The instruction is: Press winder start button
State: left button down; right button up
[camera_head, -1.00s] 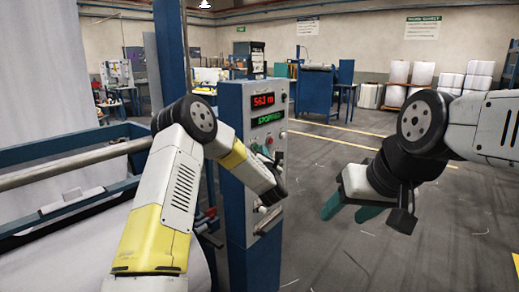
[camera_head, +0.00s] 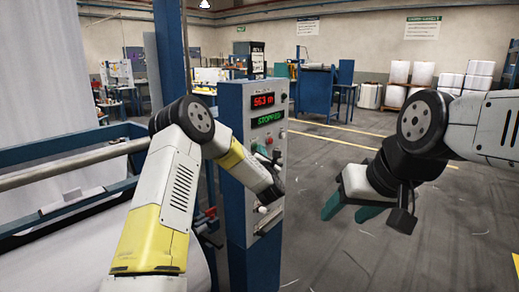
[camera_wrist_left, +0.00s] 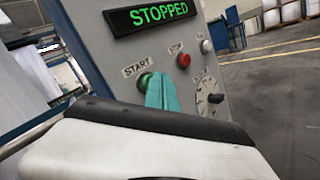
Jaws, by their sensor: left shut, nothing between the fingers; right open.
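The control panel (camera_head: 237,165) stands on a blue post, with a red number display and a green display (camera_wrist_left: 152,14) reading STOPPED. In the left wrist view the green START button (camera_wrist_left: 144,80) is partly hidden behind the teal fingertips of my left gripper (camera_wrist_left: 162,93). The fingers are shut together with nothing between them, right at the button; I cannot tell whether they touch or press it. In the head view my left gripper (camera_head: 266,155) is at the panel face, partly hidden by its wrist. My right gripper (camera_head: 345,208) is open and empty, to the right of the panel.
On the panel, a red STOP button (camera_wrist_left: 183,61), a pale button (camera_wrist_left: 206,46) and a dial (camera_wrist_left: 215,99) lie right of START. The floor (camera_head: 320,250) at right is open.

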pick_arm(q)
jog(key=shift+w+a, duration=0.1)
jog(key=shift+a, duration=0.1)
dwell(0.3)
jog(key=shift+s+d, duration=0.5)
jog(key=shift+d, duration=0.2)
jog(key=s+d, duration=0.1)
jog(key=d, duration=0.1)
jog(key=s+d, duration=0.2)
dwell(0.5)
dwell(0.4)
